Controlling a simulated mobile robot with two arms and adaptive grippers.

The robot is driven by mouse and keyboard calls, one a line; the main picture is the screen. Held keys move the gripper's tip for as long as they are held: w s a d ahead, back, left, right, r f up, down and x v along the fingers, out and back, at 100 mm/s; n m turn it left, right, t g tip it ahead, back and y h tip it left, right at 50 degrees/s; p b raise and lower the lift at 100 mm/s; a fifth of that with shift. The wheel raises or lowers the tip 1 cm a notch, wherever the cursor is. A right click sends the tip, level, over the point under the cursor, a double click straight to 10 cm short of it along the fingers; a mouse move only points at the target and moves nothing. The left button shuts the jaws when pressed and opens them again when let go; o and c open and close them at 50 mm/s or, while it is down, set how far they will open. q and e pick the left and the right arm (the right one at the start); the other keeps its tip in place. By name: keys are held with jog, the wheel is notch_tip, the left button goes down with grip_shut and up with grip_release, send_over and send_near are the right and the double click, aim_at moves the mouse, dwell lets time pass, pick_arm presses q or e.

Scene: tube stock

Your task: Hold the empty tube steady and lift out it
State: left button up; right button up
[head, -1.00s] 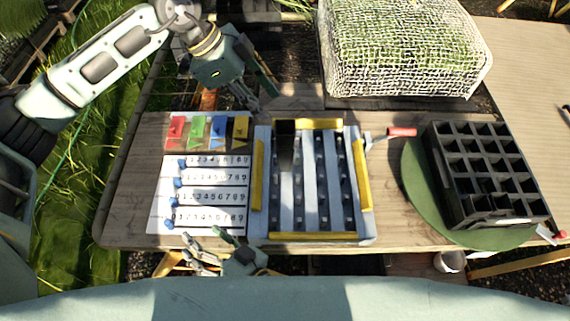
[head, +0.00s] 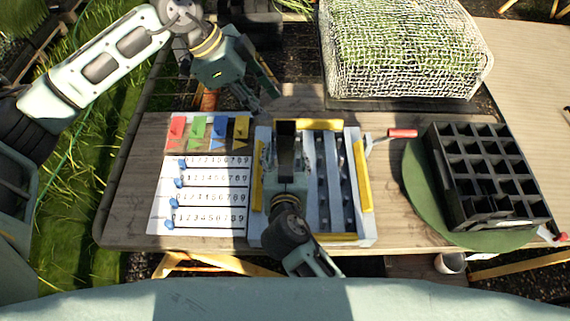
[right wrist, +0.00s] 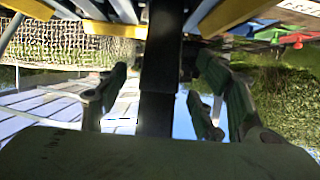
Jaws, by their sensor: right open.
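A dark square tube (head: 286,134) stands upright at the back of a pale rack (head: 311,190) with yellow edge strips. My right gripper (head: 287,172) is low over the rack, on the near side of the tube, and partly hides its lower part. In the right wrist view the dark tube (right wrist: 159,75) runs between the two spread fingers of the right gripper (right wrist: 160,98). Gaps show on both sides, so the gripper is open around it. My left gripper (head: 260,94) hangs behind the rack, apart from the tube, with its fingers apparently spread and empty.
A number board (head: 200,190) with blue sliders and coloured flags lies left of the rack. A black crate (head: 487,175) stands on a green round mat (head: 424,205) at the right. A red-handled tool (head: 403,133) lies between. A netted grass box (head: 405,48) stands behind.

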aim_at(286, 155)
jog(key=x, duration=0.5)
